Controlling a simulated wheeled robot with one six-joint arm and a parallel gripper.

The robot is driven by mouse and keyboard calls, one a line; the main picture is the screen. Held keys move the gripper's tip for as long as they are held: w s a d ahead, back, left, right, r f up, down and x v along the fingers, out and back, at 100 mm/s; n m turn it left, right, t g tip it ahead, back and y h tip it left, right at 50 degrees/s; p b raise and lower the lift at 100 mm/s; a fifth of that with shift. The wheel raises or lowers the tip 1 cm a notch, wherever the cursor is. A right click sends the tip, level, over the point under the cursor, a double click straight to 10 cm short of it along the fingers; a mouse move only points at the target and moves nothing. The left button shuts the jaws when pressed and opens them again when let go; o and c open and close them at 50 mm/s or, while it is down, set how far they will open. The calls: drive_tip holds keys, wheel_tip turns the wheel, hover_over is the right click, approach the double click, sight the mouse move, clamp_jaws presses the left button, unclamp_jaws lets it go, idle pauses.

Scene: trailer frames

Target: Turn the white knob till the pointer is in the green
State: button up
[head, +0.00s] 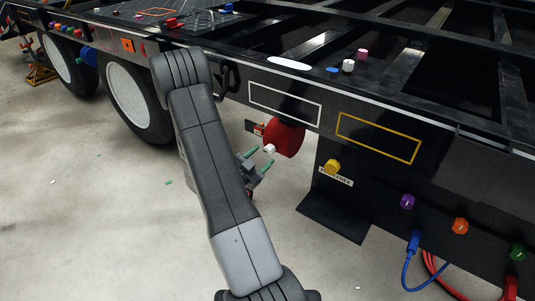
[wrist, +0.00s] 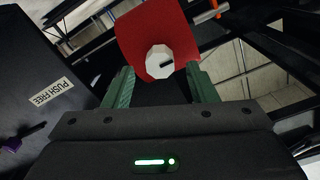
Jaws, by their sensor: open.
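The white knob (wrist: 158,58) is faceted, with a short dark pointer line toward its right side in the wrist view. It sits in front of a red panel (wrist: 135,32). No green zone can be made out in either view. My gripper (wrist: 161,82) is open, its two green fingers on either side below the knob in the wrist view, with no visible contact. In the head view, my gripper (head: 260,158) is beside a small white knob (head: 269,149) in front of the round red part (head: 286,138) under the trailer edge.
A yellow knob (head: 332,167) is to the right, by a label. Purple (head: 407,201), orange (head: 460,226) and green (head: 517,251) knobs are farther right, with blue and red cables below. Another white knob (head: 348,66) stands on the trailer deck. Wheels are at left; open floor lies in front.

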sight(267, 152)
drive_tip(key=shift+x, duration=2.05)
drive_tip(key=c, duration=1)
drive_tip(key=shift+n, duration=0.4)
drive_tip(key=n+p, duration=0.2)
drive_tip(key=n, duration=0.3)
drive_tip(key=shift+n, duration=0.3)
drive_tip(key=n+p, duration=0.3)
drive_tip(key=n, duration=0.3)
